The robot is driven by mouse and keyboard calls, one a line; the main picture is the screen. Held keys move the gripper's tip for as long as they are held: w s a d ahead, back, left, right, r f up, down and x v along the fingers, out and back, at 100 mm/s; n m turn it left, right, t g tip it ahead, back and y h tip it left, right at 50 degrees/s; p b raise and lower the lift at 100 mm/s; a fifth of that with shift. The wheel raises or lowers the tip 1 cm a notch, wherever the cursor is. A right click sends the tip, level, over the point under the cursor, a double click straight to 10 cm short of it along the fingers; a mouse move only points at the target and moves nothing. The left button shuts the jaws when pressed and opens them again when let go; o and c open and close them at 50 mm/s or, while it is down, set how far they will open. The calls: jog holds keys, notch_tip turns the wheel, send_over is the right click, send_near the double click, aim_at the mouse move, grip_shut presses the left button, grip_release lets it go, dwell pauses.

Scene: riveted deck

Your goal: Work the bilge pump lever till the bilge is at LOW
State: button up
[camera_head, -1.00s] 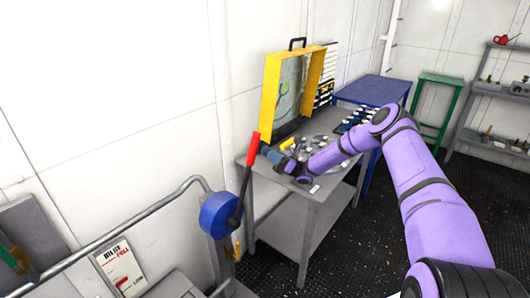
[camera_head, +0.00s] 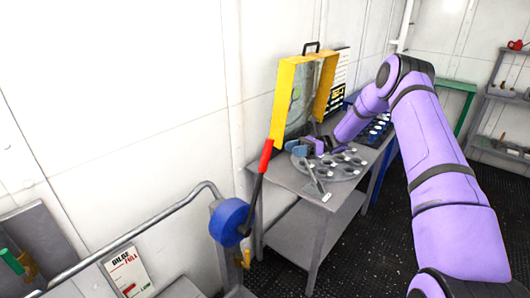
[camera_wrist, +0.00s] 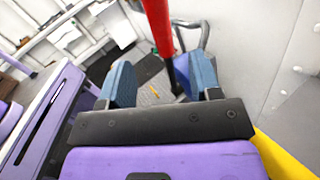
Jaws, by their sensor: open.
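The bilge pump lever has a red grip (camera_head: 266,157) on a dark rod, leaning up and right from the blue pump hub (camera_head: 230,222). My gripper (camera_head: 290,145) is open and empty, just right of the red grip, apart from it in the head view. In the wrist view, my gripper (camera_wrist: 162,78) has its blue fingers spread, and the red grip (camera_wrist: 158,28) shows beyond and between them. The bilge gauge (camera_head: 128,272) is a white plate reading FULL above and LOW below. A red mark sits in its lower part; the exact level is too small to read.
A grey table (camera_head: 305,190) with a round holed tray (camera_head: 337,164) stands behind the lever. A yellow-framed case (camera_head: 283,100) stands open on it, close to my gripper. A grey pipe rail (camera_head: 130,235) runs left of the hub. Dark floor lies open at right.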

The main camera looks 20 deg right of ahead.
aim_at(266, 152)
jog(key=a, duration=1)
jog(key=shift+s+a+r, duration=0.15)
jog(key=shift+r, duration=0.05)
grip_shut()
jog(key=shift+s+a+r+h, duration=0.2)
jog(key=shift+s+a+h, duration=0.1)
jog(key=shift+a, duration=0.1)
jog(key=s+a+n+t+h, duration=0.1)
jog(key=s+a+h, duration=0.2)
jog(key=s+a, duration=0.3)
jog(key=s+a+n+h, duration=0.2)
jog(key=s+a+h, duration=0.2)
jog(key=a, duration=1)
jog(key=s, duration=0.3)
jog(key=shift+s+f+n+t, duration=0.2)
jog(key=shift+n+t, duration=0.1)
jog(key=shift+t, duration=0.1)
